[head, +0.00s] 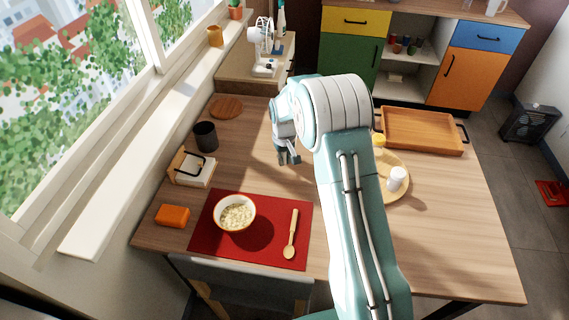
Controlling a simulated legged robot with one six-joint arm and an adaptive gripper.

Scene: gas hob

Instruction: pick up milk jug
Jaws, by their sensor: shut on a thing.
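My gripper (288,158) hangs over the middle of the wooden table, in front of the arm's wrist, pointing down. Its dark fingers are closed together on something too small or hidden to make out. I cannot clearly see a milk jug anywhere. A small white container (397,178) stands on a round wooden tray (397,196) to the right of my arm. A yellow-topped item (379,140) stands at the tray's far side, partly hidden by my arm.
A bowl of cereal (236,214) and a wooden spoon (292,236) lie on a red mat (270,253). A dark cup (205,135), a napkin holder (191,168) and an orange block (172,215) stand at left. A rectangular tray (422,131) is at back right.

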